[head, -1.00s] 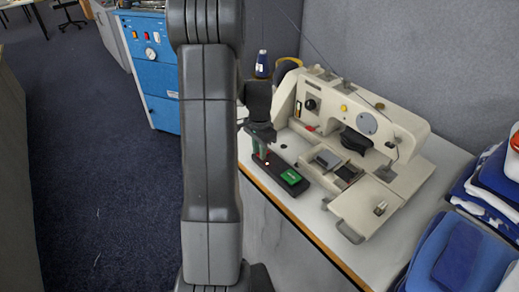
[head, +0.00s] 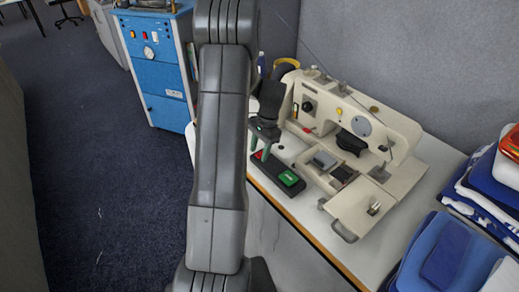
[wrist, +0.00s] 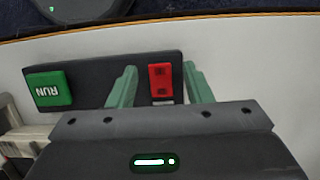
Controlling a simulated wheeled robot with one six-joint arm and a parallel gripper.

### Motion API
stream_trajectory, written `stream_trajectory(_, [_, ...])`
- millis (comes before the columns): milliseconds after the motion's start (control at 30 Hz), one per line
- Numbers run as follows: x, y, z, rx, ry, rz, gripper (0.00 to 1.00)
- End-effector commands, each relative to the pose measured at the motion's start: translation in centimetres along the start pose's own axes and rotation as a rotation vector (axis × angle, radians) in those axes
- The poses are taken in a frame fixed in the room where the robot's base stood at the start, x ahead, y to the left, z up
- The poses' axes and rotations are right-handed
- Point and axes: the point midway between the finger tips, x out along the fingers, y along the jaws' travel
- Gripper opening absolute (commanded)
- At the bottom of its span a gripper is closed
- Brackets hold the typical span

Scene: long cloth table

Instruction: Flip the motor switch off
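The motor switch is a dark base bar (head: 278,182) on the table beside the sewing machine, also in the wrist view (wrist: 90,80). My gripper (head: 264,146) is over the red end. In the wrist view, the green fingers of my gripper (wrist: 160,72) are apart, one on each side of the red rocker, with visible gaps. Whether a fingertip touches the base is unclear. Nothing is held.
The cream sewing machine (head: 375,135) stands just right of the switch. The table's front edge is close to the switch. A blue cabinet (head: 160,65) stands behind at left.

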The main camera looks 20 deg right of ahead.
Motion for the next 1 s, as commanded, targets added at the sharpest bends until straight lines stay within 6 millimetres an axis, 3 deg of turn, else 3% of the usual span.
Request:
stream_trajectory(233, [-0.1, 0.0, 0.0, 0.000, 0.000, 0.000, 0.45])
stream_trajectory(367, [-1.2, -0.1, -0.1, 0.000, 0.002, -0.002, 0.45])
stream_trajectory(800, [-10.6, 0.0, -0.1, 0.000, 0.003, -0.002, 0.45])
stream_trajectory(1000, [-13.1, 0.0, 0.0, 0.000, 0.001, -0.001, 0.45])
